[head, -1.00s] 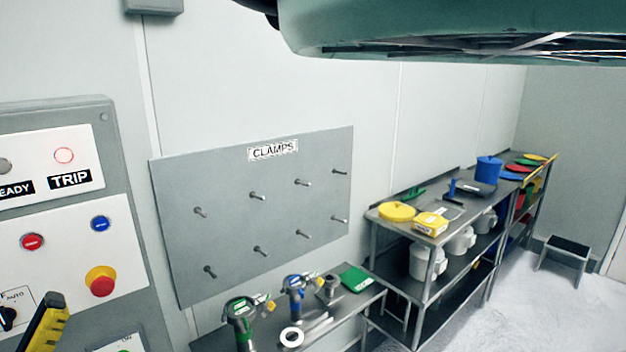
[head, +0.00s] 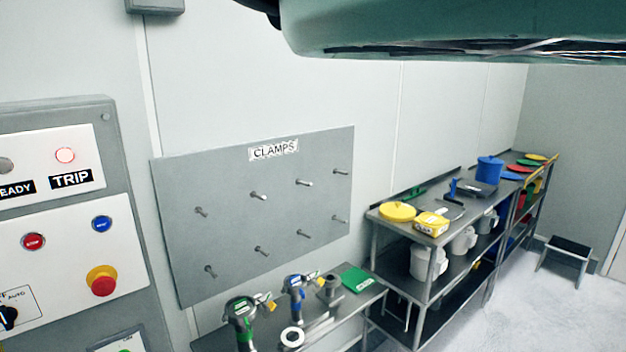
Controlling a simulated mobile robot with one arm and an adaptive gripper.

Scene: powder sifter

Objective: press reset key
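A grey control panel (head: 118,230) stands at the left edge of the head view. It has a small blue button (head: 102,224) at the upper right of its lower plate, with lettering too small to read; I cannot tell for sure that this is the reset key. A red button (head: 33,242) is to its left, and a red mushroom button on a yellow collar (head: 102,281) is below it. A rotary switch marked AUTO (head: 8,317) is partly cut off. My gripper is not in view.
A grey CLAMPS pegboard (head: 230,225) with bare pegs hangs on the wall. Shelving (head: 400,232) with containers runs right. A step stool (head: 568,248) stands at the far right. A large teal body (head: 450,25) covers the top right.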

